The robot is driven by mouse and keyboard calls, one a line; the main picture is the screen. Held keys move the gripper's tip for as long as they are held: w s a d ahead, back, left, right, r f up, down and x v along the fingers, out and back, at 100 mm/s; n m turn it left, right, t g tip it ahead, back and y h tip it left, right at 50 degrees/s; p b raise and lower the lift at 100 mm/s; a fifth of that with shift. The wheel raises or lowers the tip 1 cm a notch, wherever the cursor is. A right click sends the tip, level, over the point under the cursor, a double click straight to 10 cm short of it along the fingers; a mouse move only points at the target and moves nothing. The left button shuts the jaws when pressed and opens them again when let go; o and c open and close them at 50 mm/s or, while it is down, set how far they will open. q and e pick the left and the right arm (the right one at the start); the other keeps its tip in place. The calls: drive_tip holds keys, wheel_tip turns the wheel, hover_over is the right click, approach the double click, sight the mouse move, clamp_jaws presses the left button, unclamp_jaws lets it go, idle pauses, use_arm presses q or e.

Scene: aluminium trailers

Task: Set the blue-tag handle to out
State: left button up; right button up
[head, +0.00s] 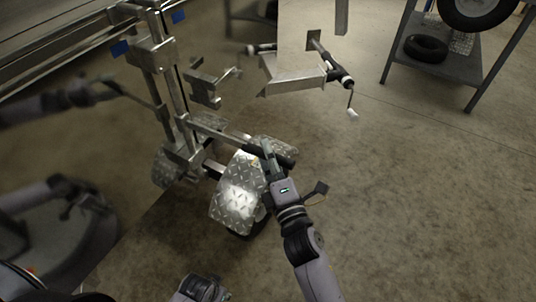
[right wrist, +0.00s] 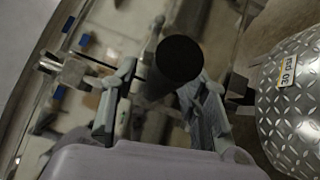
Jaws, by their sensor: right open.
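Blue tags show on the aluminium trailer frame at the upper left of the head view, one (head: 121,48) on the left and another (head: 178,16) further right. A bar with a black cylindrical grip (head: 284,157) reaches out from the frame over the wheel fender. I cannot tell whether it is the blue-tag handle. My right gripper (head: 268,160) is at this grip. In the right wrist view my fingers are open, one on each side of the black grip's round end (right wrist: 181,58); contact is unclear. My left gripper (head: 105,88) is blurred near the trailer frame.
A diamond-plate fender (head: 237,195) lies just beside my right gripper; its 30 psi label (right wrist: 288,72) shows in the wrist view. A post with a crank and white knob (head: 352,114) stands beyond. A tyre rack (head: 447,62) is at upper right. Floor on the right is clear.

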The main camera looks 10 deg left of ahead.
drive_tip(key=shift+s+d+f, duration=0.15)
drive_tip(key=shift+s+d, duration=0.15)
drive_tip(key=shift+s, duration=0.15)
use_arm(q)
drive_tip(key=shift+w+r, duration=0.1)
use_arm(e)
drive_tip(key=v, duration=1.1)
use_arm(q)
drive_tip(key=shift+c, duration=0.4)
